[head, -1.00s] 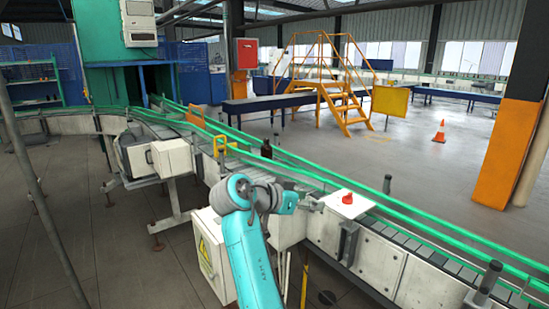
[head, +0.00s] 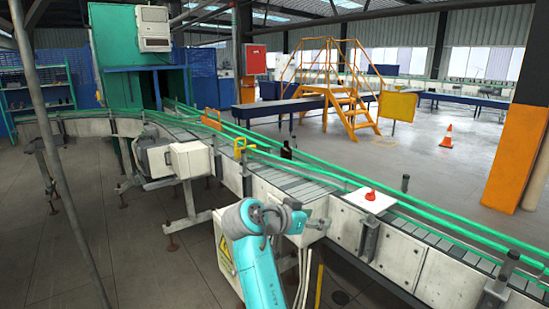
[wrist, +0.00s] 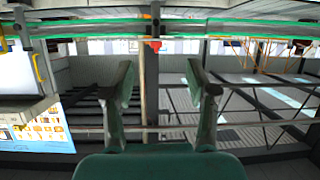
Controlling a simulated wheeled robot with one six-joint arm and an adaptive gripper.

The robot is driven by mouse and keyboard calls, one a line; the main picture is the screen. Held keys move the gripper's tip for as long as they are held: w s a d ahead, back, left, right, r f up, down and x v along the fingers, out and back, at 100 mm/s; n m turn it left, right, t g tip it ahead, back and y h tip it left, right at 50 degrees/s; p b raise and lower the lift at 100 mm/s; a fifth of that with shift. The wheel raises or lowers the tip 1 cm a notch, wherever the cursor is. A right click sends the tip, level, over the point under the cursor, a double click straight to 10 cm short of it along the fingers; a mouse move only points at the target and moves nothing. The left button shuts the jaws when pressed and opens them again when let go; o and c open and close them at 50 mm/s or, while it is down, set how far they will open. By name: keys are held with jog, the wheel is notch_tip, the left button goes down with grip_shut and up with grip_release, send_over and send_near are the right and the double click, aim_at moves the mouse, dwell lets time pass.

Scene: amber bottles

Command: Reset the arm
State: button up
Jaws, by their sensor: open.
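My gripper is small and hard to make out there. In the wrist view my gripper (wrist: 160,80) has its two fingers wide apart with nothing between them. That view looks upside down, with a green rail across its top. I cannot pick out the bottle in it.
A white box with a red button (head: 370,196) sits at the conveyor's near edge, right of my arm. A grey pole (head: 45,140) stands at left. Yellow steps (head: 345,100) and an orange cone (head: 447,136) are beyond the conveyor, on open floor.

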notch_tip(320, 180, down, 14)
jog(key=s+d+n+t+y, duration=0.1)
jog(key=s+d+n+t, duration=0.1)
jog(key=d+n, duration=0.15)
jog(key=s+d+f+n+t+y, duration=0.1)
jog(key=s+d+f+n+y, duration=0.15)
jog(key=s+f, duration=0.9)
jog(key=s+d+f+n+t+y, duration=0.1)
jog(key=s+f+n+y, duration=0.3)
jog(key=s+f, duration=0.7)
jog(key=s+f+n+y, duration=0.1)
jog(key=s+y, duration=0.2)
jog(key=s, duration=1.6)
jog(key=s+d+r+m+t, duration=0.1)
jog(key=s+r+t, duration=0.1)
jog(key=s+r, duration=1.1)
jog(key=s, duration=0.4)
jog(key=shift+d, duration=0.2)
